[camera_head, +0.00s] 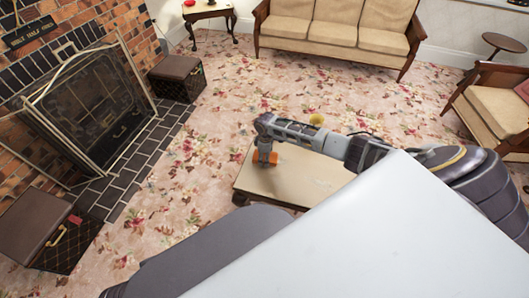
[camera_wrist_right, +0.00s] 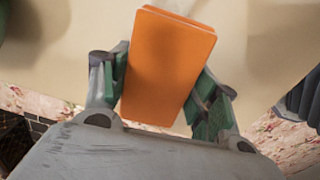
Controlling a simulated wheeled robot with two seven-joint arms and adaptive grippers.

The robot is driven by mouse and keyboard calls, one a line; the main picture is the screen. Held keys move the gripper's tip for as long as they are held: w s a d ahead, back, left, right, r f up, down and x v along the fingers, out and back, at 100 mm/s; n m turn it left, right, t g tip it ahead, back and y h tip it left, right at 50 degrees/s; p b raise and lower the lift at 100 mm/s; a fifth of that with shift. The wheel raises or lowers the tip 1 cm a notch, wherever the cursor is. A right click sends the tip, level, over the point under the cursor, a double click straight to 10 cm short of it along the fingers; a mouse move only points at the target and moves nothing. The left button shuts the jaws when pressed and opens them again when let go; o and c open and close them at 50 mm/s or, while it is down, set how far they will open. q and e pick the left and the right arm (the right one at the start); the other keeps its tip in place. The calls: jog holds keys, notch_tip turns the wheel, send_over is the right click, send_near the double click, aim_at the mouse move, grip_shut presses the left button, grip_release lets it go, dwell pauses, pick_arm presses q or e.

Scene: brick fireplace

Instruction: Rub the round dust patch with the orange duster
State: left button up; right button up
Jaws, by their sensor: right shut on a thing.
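The orange duster (camera_head: 272,158) is at the left end of the low cream-topped table (camera_head: 290,187). My right gripper (camera_head: 262,150) is shut on it from above. In the right wrist view the duster (camera_wrist_right: 168,68) is a plain orange block between the two green-padded fingers (camera_wrist_right: 165,90). The duster is over or on the table top; I cannot tell whether it touches. A faint pale mark (camera_head: 322,184) shows on the table top, right of the duster; I cannot tell whether it is the round dust patch. My arm hides part of the table. My left gripper does not show.
A yellow round thing (camera_head: 317,119) shows just behind my right arm. A sofa (camera_head: 335,32) stands at the back and an armchair (camera_head: 500,105) at the right. The brick fireplace (camera_head: 85,105) is at the left. Flowered carpet (camera_head: 220,100) lies open around the table.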

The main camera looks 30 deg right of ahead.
aim_at(273, 158)
jog(key=shift+s+d+p, duration=1.1)
jog(key=shift+s+p, duration=0.2)
jog(key=shift+s, duration=0.1)
jog(key=shift+s, duration=0.1)
jog(key=shift+s+d+r+p, duration=0.15)
jog(key=shift+s+d+p, duration=0.9)
jog(key=shift+p, duration=0.3)
jog(key=shift+s, duration=0.1)
jog(key=shift+s+d+p, duration=0.6)
jog(key=shift+s+p, duration=0.05)
jog(key=shift+s+d+f+p, duration=0.2)
jog(key=shift+s+d+p, duration=0.2)
jog(key=shift+s+d, duration=0.15)
jog(key=shift+s, duration=0.1)
